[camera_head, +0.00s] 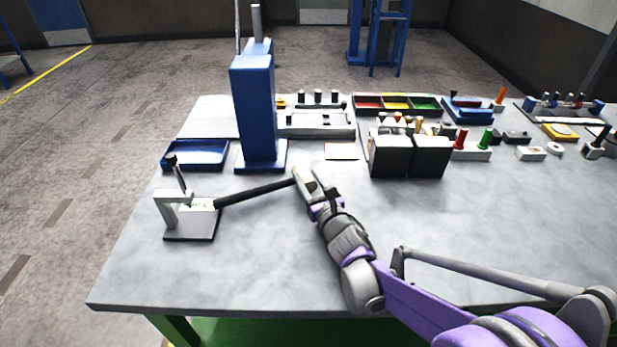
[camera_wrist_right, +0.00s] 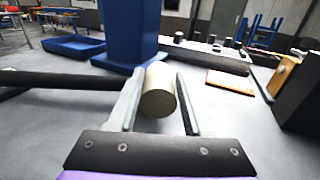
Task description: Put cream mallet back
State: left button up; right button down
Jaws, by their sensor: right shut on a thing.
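The cream mallet has a cream cylindrical head (camera_wrist_right: 158,94) and a long black handle (camera_head: 255,192). My right gripper (camera_head: 317,188) is shut on the mallet's head, with one finger on each side of it in the right wrist view (camera_wrist_right: 158,100). The handle reaches left from the head in both views. In the head view its far end meets or overlaps a small light-grey stand (camera_head: 172,208) on a dark base plate; I cannot tell if they touch. My left gripper is not in view.
A blue column (camera_head: 255,110) stands behind the handle, with a blue tray (camera_head: 196,153) to its left. Two black boxes (camera_head: 390,158) stand right of the gripper. A small yellow-pink card (camera_head: 342,152) lies behind it. The table's front (camera_head: 230,280) is clear.

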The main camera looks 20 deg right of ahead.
jog(key=shift+f, duration=0.3)
dwell(0.5)
jog(key=shift+c, duration=1.2)
grip_release()
